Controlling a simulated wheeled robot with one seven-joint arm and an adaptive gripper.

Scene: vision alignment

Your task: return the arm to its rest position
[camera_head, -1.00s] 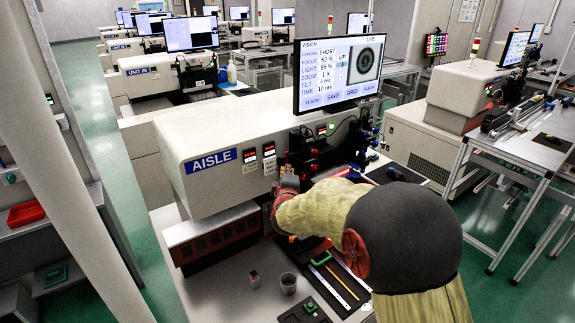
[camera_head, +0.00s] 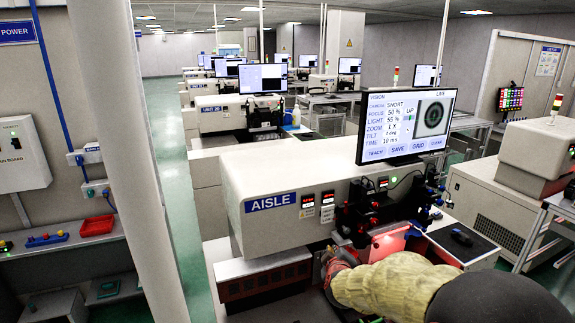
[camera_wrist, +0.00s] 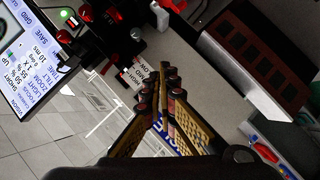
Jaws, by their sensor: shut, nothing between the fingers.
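My arm, in a beige knitted sleeve (camera_head: 385,282), reaches in from the lower right of the head view. My gripper is at the front of the white AISLE machine (camera_head: 275,168), low and largely covered by my own wrist in that view. In the wrist view my gripper (camera_wrist: 160,76) shows clearly: its two gold-sided fingers meet at the tips with nothing between them. The machine's white body and part of its blue label show behind the fingers. I cannot tell whether the gripper touches the machine.
The vision monitor (camera_head: 407,125) stands above the machine, with black and red camera gear (camera_head: 365,210) beneath it. A brown slotted block (camera_head: 264,282) sits below the machine's front. A pale column (camera_head: 135,150) rises at the left. A red tray (camera_head: 97,225) lies on the left shelf.

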